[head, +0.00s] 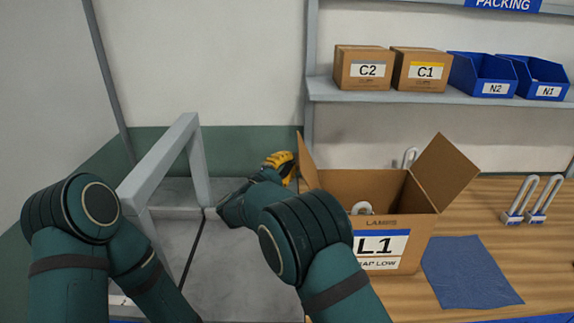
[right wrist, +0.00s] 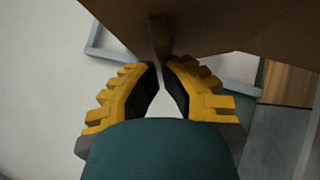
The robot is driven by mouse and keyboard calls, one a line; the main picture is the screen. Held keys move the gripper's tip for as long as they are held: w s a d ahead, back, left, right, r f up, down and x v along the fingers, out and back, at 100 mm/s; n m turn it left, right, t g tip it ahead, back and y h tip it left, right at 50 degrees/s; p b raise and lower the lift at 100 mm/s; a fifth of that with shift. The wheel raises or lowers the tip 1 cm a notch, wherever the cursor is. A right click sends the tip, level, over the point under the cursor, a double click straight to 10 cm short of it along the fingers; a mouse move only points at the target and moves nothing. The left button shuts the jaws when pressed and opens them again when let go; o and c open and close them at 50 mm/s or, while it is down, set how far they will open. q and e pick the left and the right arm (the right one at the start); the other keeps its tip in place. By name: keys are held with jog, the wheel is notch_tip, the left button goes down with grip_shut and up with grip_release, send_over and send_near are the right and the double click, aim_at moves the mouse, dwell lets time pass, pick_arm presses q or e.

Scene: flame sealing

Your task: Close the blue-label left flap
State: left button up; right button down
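The open cardboard box with the blue-edged L1 label (head: 381,249) stands on the wooden table. Its left flap (head: 308,160) stands up steeply at the left side. Its right flap (head: 444,172) leans outward to the right. My right gripper (head: 284,166) is just outside the left flap, at its far end. In the right wrist view its yellow fingers (right wrist: 162,65) converge with their tips nearly together, just below brown cardboard (right wrist: 225,28). I cannot tell whether they touch it. My left arm is in the head view, but its gripper is not.
A white lamp (head: 361,208) shows inside the box. A grey frame (head: 165,158) stands to the left. The shelf (head: 425,95) holds cartons C2 and C1 and blue bins.

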pick_arm(q)
jog(key=shift+f, duration=0.3)
pick_arm(e)
jog(key=shift+d+r+m, duration=0.2)
jog(key=shift+r+m, duration=0.05)
jog(key=shift+m, duration=0.05)
jog(key=shift+d+r+m+g+y+b, duration=0.3)
jog(key=shift+d+r+m+g+b, duration=0.25)
jog(key=shift+d+m+g+b, duration=0.3)
jog(key=d+m+g+y+b, duration=0.4)
jog(key=d+m+y+b, duration=0.4)
jog(key=d, duration=0.6)
pick_arm(q)
notch_tip(320, 180, down, 11)
jog(key=s+b, duration=0.1)
jog(key=shift+s+d+g+b, duration=0.2)
jog(key=shift+g+b, duration=0.1)
pick_arm(e)
jog(key=d+f+m+y, duration=0.2)
jog(key=d+f+y, duration=0.3)
jog(key=y, duration=0.1)
jog(key=shift+f+g, duration=0.35)
jog(key=shift+f, duration=0.05)
jog(key=shift+m, duration=0.25)
pick_arm(q)
jog(key=shift+r, duration=0.15)
